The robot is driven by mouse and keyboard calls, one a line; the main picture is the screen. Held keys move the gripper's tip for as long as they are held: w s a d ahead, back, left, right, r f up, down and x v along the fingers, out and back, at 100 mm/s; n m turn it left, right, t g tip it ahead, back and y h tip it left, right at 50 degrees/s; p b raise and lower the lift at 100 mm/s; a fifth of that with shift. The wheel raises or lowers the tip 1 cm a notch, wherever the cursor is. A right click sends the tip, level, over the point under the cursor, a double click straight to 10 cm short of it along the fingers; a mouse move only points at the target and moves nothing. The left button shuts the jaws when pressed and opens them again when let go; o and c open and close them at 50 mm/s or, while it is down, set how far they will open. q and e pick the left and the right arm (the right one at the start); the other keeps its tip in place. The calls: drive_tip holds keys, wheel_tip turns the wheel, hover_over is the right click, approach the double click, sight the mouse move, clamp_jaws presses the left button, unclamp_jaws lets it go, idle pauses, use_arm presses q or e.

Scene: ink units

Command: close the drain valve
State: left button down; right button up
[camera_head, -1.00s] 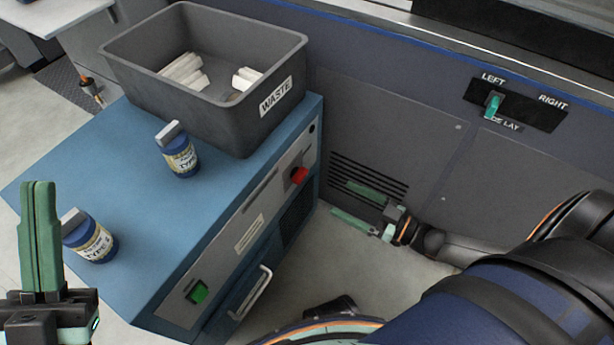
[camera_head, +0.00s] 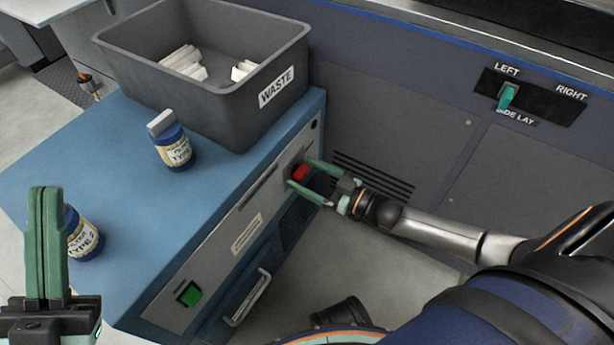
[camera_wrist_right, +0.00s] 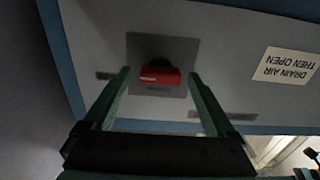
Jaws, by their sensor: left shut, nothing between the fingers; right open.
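The drain valve is a red handle (camera_head: 300,172) on the front panel of the blue cabinet, below the waste bin. In the right wrist view the red handle (camera_wrist_right: 160,76) lies crosswise on a dark square plate, between and just beyond the fingertips. My right gripper (camera_head: 303,173) is open, its green fingers pointing at the panel on either side of the handle; it also shows in the right wrist view (camera_wrist_right: 159,78). I cannot tell whether the fingers touch the handle. My left gripper (camera_head: 46,192) is shut and empty, upright at the lower left, in front of a jar.
A grey waste bin (camera_head: 208,104) with white pieces in it stands on the cabinet top (camera_head: 110,150). Two blue jars (camera_head: 174,148) (camera_head: 84,236) stand there too. The cabinet front has a green button (camera_head: 188,294) and a drawer handle (camera_head: 248,298). A label (camera_wrist_right: 287,65) reads "DRAIN AIR THEN OPEN".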

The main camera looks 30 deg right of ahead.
drive_tip(key=c, duration=1.4)
drive_tip(key=shift+o, duration=0.2)
drive_tip(key=shift+n, duration=0.4)
drive_tip(key=n+p, duration=0.1)
drive_tip(key=n, duration=0.2)
drive_tip(key=shift+a+p, duration=0.1)
drive_tip(key=shift+p, duration=0.25)
drive_tip(key=n+p, duration=0.1)
drive_tip(key=n, duration=0.3)
drive_tip(key=shift+n, duration=0.3)
drive_tip(key=n, duration=0.4)
drive_tip(key=shift+f, duration=0.15)
drive_tip(key=n, duration=0.5)
drive_tip(key=shift+a+f, duration=0.1)
drive_tip(key=shift+n+b, duration=0.3)
drive_tip(key=shift+n, duration=0.2)
